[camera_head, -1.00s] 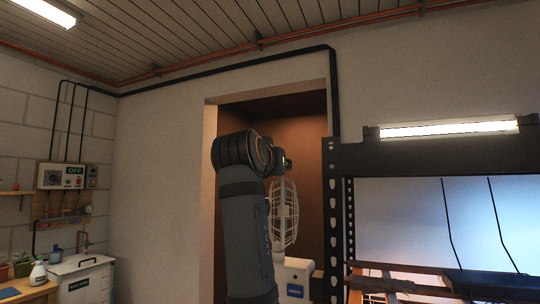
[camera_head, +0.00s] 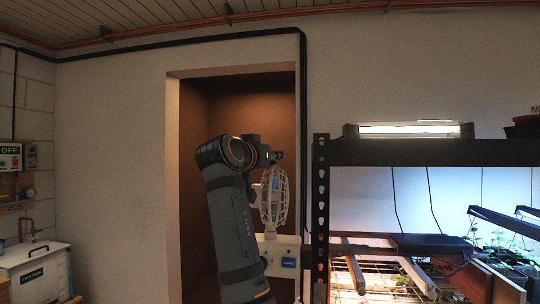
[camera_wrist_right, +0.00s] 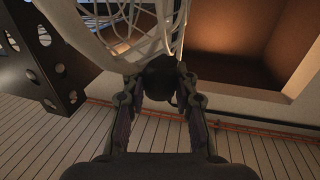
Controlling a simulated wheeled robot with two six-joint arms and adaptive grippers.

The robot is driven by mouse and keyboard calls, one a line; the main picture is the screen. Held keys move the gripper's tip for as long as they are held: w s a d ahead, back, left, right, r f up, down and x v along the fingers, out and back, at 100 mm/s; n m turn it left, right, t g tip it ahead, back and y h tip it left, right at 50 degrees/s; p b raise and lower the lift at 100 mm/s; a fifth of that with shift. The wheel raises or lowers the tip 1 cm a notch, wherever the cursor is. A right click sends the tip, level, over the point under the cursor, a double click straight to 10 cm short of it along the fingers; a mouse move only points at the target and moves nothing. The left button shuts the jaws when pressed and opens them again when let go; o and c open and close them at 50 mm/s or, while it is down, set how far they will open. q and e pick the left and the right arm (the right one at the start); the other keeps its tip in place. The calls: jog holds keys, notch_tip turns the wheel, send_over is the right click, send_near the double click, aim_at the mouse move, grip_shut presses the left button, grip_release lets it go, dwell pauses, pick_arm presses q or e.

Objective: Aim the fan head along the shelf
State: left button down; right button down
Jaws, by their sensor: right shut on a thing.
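The fan head, with its white wire cage (camera_head: 280,205), stands upright and looks nearly edge-on beside the black shelf post. A white box (camera_head: 288,250) with a blue label is under it. My right gripper (camera_head: 274,157) is at the top of the fan head, partly hidden by its own wrist. In the right wrist view, my right gripper (camera_wrist_right: 158,95) is shut on a dark knob (camera_wrist_right: 159,74) at the rim of the white cage (camera_wrist_right: 145,42). My left gripper is not in view.
The seedling shelf (camera_head: 420,151) with its perforated black post (camera_head: 320,215) stands close to the fan's right. Plants (camera_head: 500,250) and lamps are on it. A brown recess (camera_head: 235,110) lies behind the fan. A white cabinet (camera_head: 35,272) is at lower left.

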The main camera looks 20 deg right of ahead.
jog(key=c, duration=1.2)
grip_release()
jog(key=shift+o, duration=0.9)
notch_tip(320, 180, up, 10)
jog(key=shift+r, duration=0.1)
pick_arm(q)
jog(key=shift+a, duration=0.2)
